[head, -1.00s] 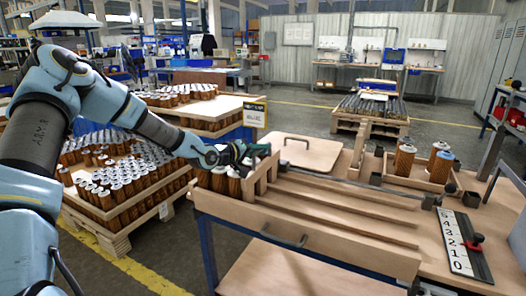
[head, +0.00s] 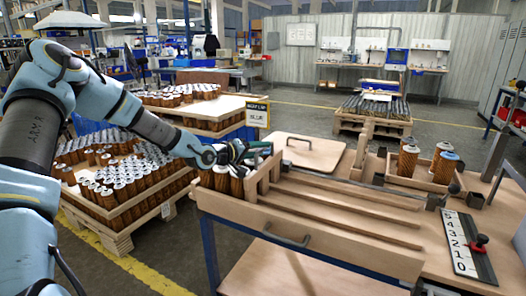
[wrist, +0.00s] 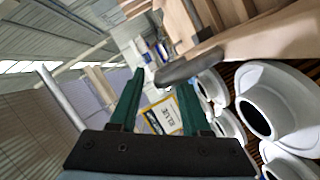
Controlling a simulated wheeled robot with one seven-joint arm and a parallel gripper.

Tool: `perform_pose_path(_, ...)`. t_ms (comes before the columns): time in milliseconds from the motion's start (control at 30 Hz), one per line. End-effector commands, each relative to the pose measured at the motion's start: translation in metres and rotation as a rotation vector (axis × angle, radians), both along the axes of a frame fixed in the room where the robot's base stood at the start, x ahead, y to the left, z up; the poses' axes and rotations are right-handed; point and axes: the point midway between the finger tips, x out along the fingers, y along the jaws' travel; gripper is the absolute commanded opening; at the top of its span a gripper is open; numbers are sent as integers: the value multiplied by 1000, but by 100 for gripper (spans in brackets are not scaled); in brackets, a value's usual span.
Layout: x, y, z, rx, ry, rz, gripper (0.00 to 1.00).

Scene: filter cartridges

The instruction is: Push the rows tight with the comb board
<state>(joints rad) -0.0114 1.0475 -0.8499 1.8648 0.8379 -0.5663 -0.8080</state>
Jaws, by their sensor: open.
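My gripper (head: 250,152) is open at the left end of the wooden channel table (head: 345,235), above the cartridges (head: 221,180) standing there. In the wrist view its green fingers (wrist: 160,88) are apart with nothing clearly held. A dark grey bar end (wrist: 190,67) shows beyond the right finger, and white cartridge tops (wrist: 268,103) are at the right. An upright wooden piece with slats (head: 263,174), perhaps the comb board, stands across the channels' left end beside the gripper. A long thin rod (head: 365,184) runs right from it. Contact between gripper and rod is unclear.
A flat board with a handle (head: 309,152) lies at the table's back. A pallet of cartridges (head: 120,215) stands left. The front channels look empty.

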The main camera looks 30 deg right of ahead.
Motion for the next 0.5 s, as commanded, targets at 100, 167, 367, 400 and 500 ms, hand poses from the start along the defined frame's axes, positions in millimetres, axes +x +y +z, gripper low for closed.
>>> perform_pose_path(100, -4, 24, 3, 1, -1, 4, 47)
perform_pose_path(167, -8, 35, 5, 2, 0, 3, 47)
perform_pose_path(367, -17, 69, 14, 1, 0, 3, 47)
perform_pose_path(400, -18, 74, 15, 1, 0, 3, 47)
perform_pose_path(500, -20, 82, 17, 1, 1, 3, 47)
